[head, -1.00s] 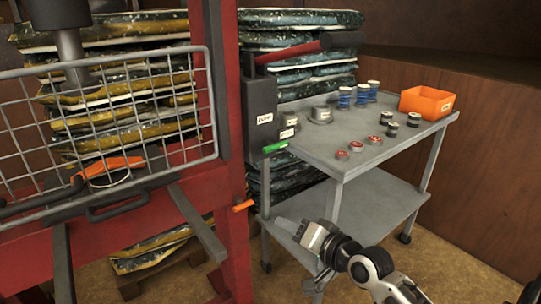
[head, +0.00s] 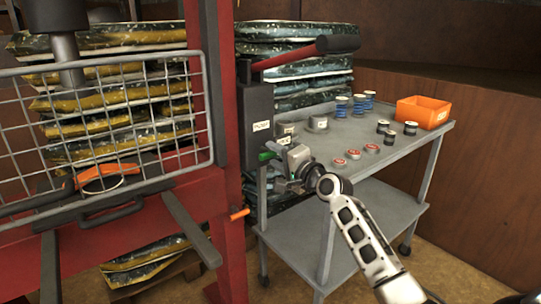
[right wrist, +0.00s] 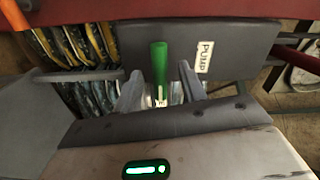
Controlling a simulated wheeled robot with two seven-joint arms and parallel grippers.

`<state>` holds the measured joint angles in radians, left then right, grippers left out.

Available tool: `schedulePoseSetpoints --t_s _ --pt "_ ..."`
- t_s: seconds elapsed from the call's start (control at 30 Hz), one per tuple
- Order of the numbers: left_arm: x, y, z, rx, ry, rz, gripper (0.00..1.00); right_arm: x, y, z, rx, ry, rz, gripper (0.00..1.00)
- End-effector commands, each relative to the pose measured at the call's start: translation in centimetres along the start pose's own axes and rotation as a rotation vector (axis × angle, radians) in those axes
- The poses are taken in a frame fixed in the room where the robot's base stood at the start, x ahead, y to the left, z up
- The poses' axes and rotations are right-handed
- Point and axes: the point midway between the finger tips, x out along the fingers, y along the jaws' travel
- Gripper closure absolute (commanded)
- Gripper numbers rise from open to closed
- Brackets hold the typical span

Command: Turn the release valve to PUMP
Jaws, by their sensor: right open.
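The release valve's green lever (head: 267,155) sticks out low on the dark pump block (head: 257,110). In the right wrist view the green lever (right wrist: 160,62) points up in the picture. A white PUMP label (right wrist: 204,56) is on the block just right of it; a label also shows in the head view (head: 262,127). My right gripper (head: 279,150) is at the lever. In the right wrist view its open fingers (right wrist: 160,85) stand on either side of the lever, with gaps visible; its lower end is partly hidden. My left gripper is not in view.
The red press frame (head: 222,150) and wire guard (head: 100,140) are left.

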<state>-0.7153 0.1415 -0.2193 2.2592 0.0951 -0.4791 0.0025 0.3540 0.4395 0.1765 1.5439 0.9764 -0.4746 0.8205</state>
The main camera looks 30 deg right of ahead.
Motion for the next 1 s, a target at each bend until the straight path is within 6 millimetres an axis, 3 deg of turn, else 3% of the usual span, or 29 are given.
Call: schedulePoseSetpoints --t_s 0.2,0.53,0.7,1.0 --pt "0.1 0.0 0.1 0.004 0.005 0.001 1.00 2.2 0.0 0.0 0.001 0.000 -0.001 0.59" --pt "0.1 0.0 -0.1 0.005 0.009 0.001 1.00 2.5 0.0 0.1 0.000 0.000 -0.001 0.59" --pt "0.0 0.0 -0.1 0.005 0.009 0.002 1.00 2.5 0.0 0.0 0.000 0.000 0.000 1.00" --pt "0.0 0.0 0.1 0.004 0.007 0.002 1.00 2.5 0.1 0.0 -0.014 0.000 0.000 1.00"
